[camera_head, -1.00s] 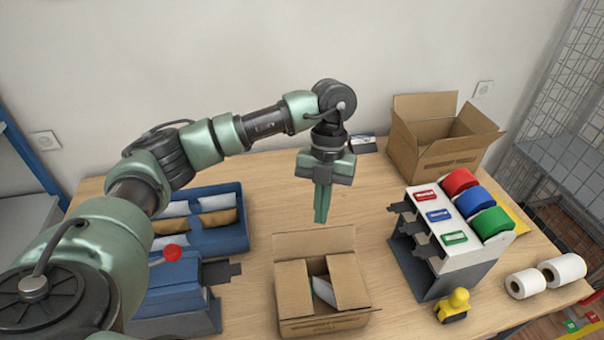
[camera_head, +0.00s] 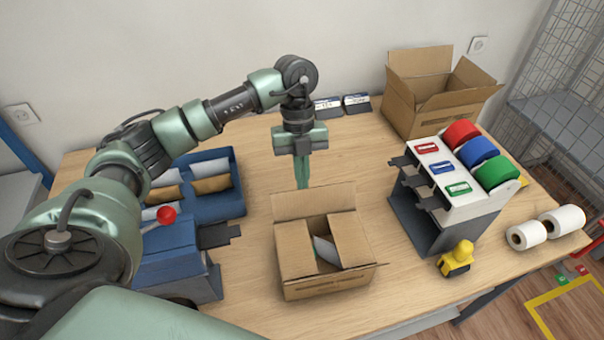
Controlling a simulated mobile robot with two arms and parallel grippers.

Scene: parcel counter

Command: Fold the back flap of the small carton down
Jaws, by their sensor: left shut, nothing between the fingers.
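The small carton (camera_head: 326,284) stands on the table near the front middle. Its back flap (camera_head: 314,201) stands up at the far side. Its two side flaps lie folded inward, with a gap between them where something white shows inside. My left gripper (camera_head: 302,186) points down just behind the back flap, its fingers closed with nothing between them. The back flap's top edge hides the fingertips' lower end, and I cannot tell whether they touch it. My right gripper is not in view.
A large open carton (camera_head: 430,110) stands at the back right. A blue tray (camera_head: 222,204) of packets lies left. Bare table lies behind the small carton.

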